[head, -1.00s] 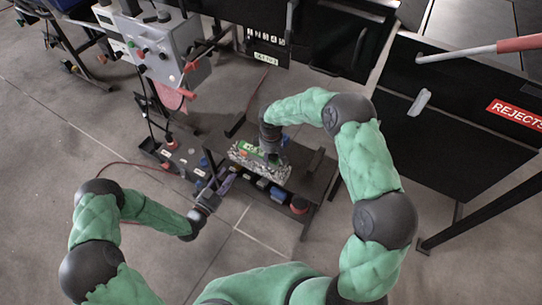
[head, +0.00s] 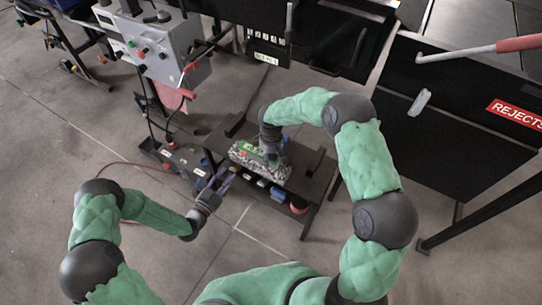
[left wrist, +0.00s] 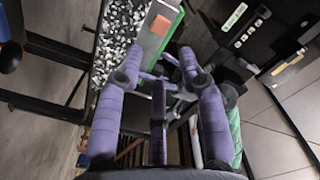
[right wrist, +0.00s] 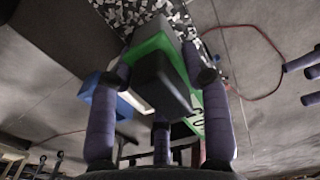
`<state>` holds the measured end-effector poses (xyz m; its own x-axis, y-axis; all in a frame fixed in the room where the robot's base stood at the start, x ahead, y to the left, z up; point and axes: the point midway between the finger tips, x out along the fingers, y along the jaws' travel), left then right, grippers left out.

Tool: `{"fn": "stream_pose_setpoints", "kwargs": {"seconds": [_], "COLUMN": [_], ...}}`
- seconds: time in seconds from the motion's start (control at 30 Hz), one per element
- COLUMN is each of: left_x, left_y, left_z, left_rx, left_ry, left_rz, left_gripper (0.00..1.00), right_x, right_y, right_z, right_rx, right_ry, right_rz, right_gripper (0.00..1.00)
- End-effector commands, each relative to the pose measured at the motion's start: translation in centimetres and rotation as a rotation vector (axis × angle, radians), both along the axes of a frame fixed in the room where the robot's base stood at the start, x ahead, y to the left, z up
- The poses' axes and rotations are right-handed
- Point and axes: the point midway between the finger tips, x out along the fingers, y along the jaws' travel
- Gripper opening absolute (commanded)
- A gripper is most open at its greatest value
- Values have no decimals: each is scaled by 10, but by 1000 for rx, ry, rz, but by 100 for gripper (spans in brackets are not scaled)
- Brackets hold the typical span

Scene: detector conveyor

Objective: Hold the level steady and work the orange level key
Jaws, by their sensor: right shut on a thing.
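The level (head: 252,150) is a green bar with a pale label, on a black-and-white speckled block (head: 262,167) on the low dark stand. A small orange patch at its left end looks like the orange level key (left wrist: 159,25), which is clearer in the left wrist view. My right gripper (head: 272,152) comes down at the level's right end and is shut on it; the right wrist view shows the fingers on either side of the green bar (right wrist: 152,43). My left gripper (head: 222,180) is open and empty, in front of and left of the block, apart from the level.
A grey control box (head: 150,45) with knobs stands at the back left, with a red cable on the floor. Blue and red items (head: 298,205) lie on the stand's lower part. A black REJECTS bin (head: 450,120) is at the right. The floor in front is clear.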

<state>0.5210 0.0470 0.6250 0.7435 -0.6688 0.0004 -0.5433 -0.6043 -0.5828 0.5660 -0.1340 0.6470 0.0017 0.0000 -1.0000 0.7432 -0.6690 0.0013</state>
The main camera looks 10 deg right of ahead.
Motion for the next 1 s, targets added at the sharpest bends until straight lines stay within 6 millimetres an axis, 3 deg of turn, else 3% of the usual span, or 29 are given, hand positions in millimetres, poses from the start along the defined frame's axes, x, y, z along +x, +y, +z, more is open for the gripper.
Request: {"fn": "stream_pose_setpoints", "kwargs": {"seconds": [0.1, 0.23, 0.27, 1.0], "left_x": [0, 0, 0, 0], "left_y": [0, 0, 0, 0], "left_z": [0, 0, 0, 0], "left_rx": [0, 0, 0, 0], "left_ry": [0, 0, 0, 0], "left_rz": [0, 0, 0, 0], "left_gripper": [39, 2, 0, 0], "right_x": [-2, -2, -2, -3], "right_y": [0, 0, 0, 0], "right_z": [-2, -3, -3, -3], "right_rx": [0, 0, 0, 0], "right_ry": [4, 5, 5, 7], "right_rz": [1, 1, 1, 1], "right_gripper": [4, 4, 4, 4]}}
